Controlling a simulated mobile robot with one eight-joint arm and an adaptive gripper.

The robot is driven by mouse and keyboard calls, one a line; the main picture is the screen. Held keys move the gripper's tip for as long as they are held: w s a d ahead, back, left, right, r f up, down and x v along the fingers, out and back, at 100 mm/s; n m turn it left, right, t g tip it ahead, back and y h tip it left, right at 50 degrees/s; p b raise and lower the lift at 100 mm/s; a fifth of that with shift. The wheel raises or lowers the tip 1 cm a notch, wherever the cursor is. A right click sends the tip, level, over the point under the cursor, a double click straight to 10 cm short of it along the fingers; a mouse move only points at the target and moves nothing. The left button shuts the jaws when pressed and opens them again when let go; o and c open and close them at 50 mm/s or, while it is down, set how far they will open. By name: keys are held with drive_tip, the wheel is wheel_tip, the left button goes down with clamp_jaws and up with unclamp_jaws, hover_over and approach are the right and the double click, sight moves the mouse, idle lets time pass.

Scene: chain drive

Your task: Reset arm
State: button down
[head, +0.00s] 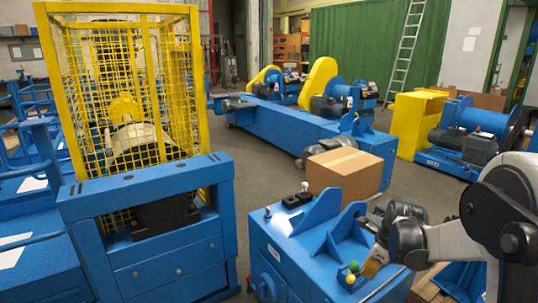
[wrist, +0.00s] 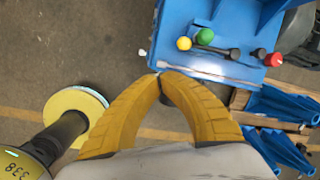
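My gripper (head: 372,264) reaches in from the right in the head view, low over the front end of a blue machine bench (head: 283,240). In the wrist view its two curved yellow fingers (wrist: 160,75) come together at the tips. No held object shows between them. The fingertips are beside the bench edge, close to a shiny metal rod (wrist: 208,69); I cannot tell whether they touch it. A yellow knob (head: 350,279) and a green knob (head: 354,266) are just left of my gripper in the head view. A red knob (wrist: 273,59) shows in the wrist view.
A yellow mesh cage (head: 125,95) on a blue frame stands at left. A wooden pallet (wrist: 265,120) with blue parts lies right in the wrist view. A pale yellow disc (wrist: 75,108) is at left there. Open floor lies mid-scene.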

drive_tip(key=s+a+r+n+t, duration=0.1)
drive_tip(key=s+a+r+n, duration=0.6)
drive_tip(key=r, duration=0.3)
drive_tip(key=s+a+r+n+t, duration=0.1)
drive_tip(key=s+a+r+n, duration=0.1)
drive_tip(key=s+n, duration=0.7)
drive_tip(key=s+a+r+n+t+h, duration=0.1)
drive_tip(key=s+a+r+n+t, duration=0.1)
drive_tip(key=s+n, duration=0.7)
drive_tip(key=shift+a+r, duration=0.25)
drive_tip(key=shift+a, duration=0.65)
drive_tip(key=shift+s, duration=0.1)
